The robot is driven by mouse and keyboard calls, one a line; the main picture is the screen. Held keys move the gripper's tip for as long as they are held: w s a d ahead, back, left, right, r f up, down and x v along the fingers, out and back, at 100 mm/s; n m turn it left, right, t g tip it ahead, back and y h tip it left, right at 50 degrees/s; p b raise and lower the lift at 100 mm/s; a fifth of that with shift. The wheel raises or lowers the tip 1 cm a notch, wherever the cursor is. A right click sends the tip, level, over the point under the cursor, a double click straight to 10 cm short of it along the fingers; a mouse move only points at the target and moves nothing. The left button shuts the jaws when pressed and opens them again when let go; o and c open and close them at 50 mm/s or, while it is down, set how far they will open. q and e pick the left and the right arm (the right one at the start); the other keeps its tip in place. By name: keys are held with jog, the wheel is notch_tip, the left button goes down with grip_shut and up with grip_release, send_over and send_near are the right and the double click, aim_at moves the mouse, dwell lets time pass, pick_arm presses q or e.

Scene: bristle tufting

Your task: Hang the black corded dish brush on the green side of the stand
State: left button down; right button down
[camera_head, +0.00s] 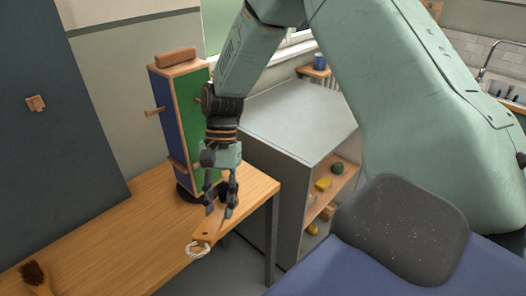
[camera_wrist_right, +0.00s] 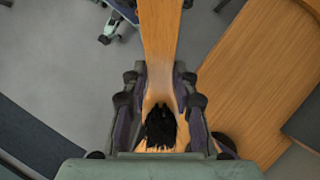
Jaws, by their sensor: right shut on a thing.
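The black corded dish brush has a wooden handle (camera_head: 211,228) with a loop of pale cord (camera_head: 197,250) at its end. Its black bristles (camera_wrist_right: 161,127) show in the right wrist view. My right gripper (camera_head: 222,200) is shut on the handle, pointing down over the table's right end, and it also shows in the right wrist view (camera_wrist_right: 157,78). The wooden-framed stand (camera_head: 178,70) is upright on the table behind the gripper. Its green side (camera_head: 195,100) faces right, partly hidden by my arm; its blue side (camera_head: 165,110) faces left with wooden pegs. My left gripper is not in view.
A brush with dark bristles (camera_head: 35,274) lies on the wooden table (camera_head: 120,240) at the lower left. A grey shelf unit (camera_head: 300,120) holds several small items to the right. A dark panel (camera_head: 50,120) stands at left. The table's middle is clear.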

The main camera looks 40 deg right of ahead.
jog(key=m+t+y+p, duration=0.1)
jog(key=m, duration=0.1)
jog(key=s+d+r+m+t+y+p, duration=0.1)
jog(key=m+p, duration=0.1)
jog(key=m, duration=0.1)
jog(key=d+r+m+t+y+p, duration=0.1)
jog(key=m+p, duration=0.1)
jog(key=m, duration=0.1)
jog(key=shift+s+d+r+t, duration=0.15)
jog(key=shift+d+r+t, duration=0.1)
jog(key=shift+t, duration=0.05)
jog(key=w+d+m+t+h+p, duration=0.1)
jog(key=d+m+t+h+p, duration=0.3)
jog(key=d+m+t, duration=0.5)
jog(key=shift+w+d+f+m+t+h, duration=0.3)
jog(key=shift+m+t+h, duration=1.25)
jog(key=shift+m, duration=2.65)
